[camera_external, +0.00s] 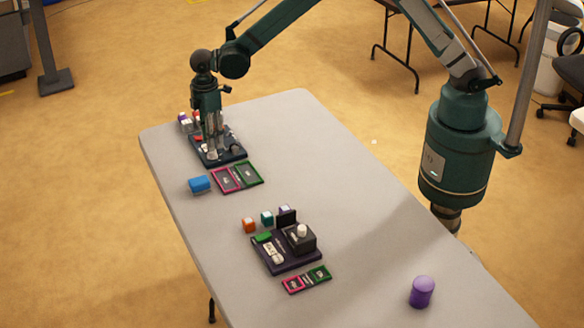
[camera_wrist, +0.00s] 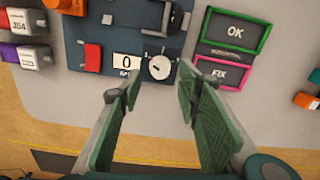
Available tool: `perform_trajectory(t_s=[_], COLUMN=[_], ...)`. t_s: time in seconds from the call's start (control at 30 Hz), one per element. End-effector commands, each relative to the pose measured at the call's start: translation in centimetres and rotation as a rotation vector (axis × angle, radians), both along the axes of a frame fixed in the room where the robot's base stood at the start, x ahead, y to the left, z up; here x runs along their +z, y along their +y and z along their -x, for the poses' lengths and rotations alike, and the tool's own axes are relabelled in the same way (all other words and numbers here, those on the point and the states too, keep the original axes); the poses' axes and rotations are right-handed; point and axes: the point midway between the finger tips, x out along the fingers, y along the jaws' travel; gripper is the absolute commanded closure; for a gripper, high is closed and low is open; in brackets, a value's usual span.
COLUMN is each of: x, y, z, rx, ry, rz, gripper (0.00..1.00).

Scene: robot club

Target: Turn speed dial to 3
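A white round dial (camera_wrist: 159,68) with a dark pointer mark sits on a dark blue panel (camera_wrist: 120,40) in the wrist view. Beside it on the left, a white display (camera_wrist: 127,61) reads 0; the small label under it is not clearly readable. My gripper (camera_wrist: 158,84) is open and empty, its green fingers spread to either side of the dial in the picture. I cannot tell whether they touch it. In the external view my gripper (camera_external: 212,148) points down over the far panel (camera_external: 227,159) and hides part of it.
A red switch (camera_wrist: 92,57) is left of the display. A green-framed OK pad (camera_wrist: 235,31) and a magenta-framed FIX pad (camera_wrist: 222,73) lie right. A blue block (camera_external: 199,184), a second panel (camera_external: 290,265) and a purple cylinder (camera_external: 422,292) share the table.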

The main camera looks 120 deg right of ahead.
Motion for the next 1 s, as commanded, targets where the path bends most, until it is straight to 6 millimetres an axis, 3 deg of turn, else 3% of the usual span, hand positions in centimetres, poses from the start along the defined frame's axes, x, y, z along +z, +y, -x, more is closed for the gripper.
perform_trajectory(t_s=[0.3,0.77,1.0], x=[-3.5,-4.2,-4.2], y=[0.1,0.1,0.1], z=[0.0,0.0,0.0], rx=[0.000,0.000,0.000], ry=[0.000,0.000,0.000], rz=[0.000,0.000,0.000], gripper=[0.66,0.66,0.93])
